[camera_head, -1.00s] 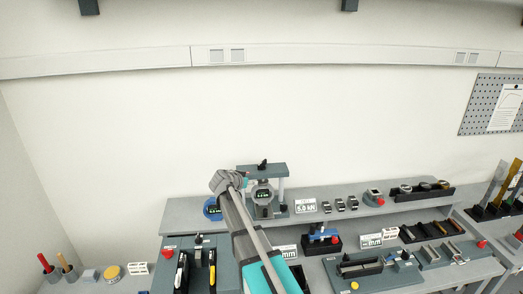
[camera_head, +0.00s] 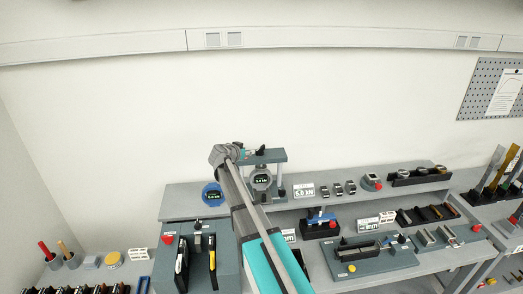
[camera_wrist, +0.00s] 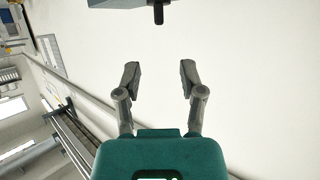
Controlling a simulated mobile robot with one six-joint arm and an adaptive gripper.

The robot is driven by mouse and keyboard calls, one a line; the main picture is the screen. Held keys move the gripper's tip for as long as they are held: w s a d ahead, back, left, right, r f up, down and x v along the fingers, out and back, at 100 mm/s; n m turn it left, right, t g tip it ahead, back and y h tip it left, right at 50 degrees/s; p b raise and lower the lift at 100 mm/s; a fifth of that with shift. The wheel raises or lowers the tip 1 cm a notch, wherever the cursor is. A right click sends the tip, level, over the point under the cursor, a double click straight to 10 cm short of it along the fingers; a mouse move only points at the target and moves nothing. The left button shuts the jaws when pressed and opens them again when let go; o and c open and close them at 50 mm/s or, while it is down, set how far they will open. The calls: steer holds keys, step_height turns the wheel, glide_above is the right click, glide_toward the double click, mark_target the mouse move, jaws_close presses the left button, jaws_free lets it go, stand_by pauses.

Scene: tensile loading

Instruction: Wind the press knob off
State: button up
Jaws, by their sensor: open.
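The press stands on the raised back shelf, with a dark crossbar (camera_head: 268,157) over a round gauge with a green display (camera_head: 261,180). A small black knob (camera_head: 261,150) is on top of the crossbar. My gripper (camera_head: 243,152) is just left of the crossbar at about its height, partly covering the press's left side. In the wrist view, my gripper (camera_wrist: 159,76) has its two fingers apart with nothing between them. A grey block, apparently the crossbar (camera_wrist: 112,3), and a black stub, apparently the knob (camera_wrist: 158,13), show beyond the fingertips at the top edge, apart from them.
A blue round gauge (camera_head: 212,195) stands left of the press. A label sign (camera_head: 303,191) and several small blocks are to its right. A dark tool stand (camera_head: 232,262) is on the lower bench at front left. The wall above the shelf is clear.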

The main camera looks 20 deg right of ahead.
mark_target(260, 148)
steer(key=b+x, duration=0.4)
steer(key=x, duration=0.8)
steer(key=shift+w+d, duration=0.1)
steer(key=shift+r, duration=0.1)
steer(key=shift+c, duration=0.2)
jaws_close()
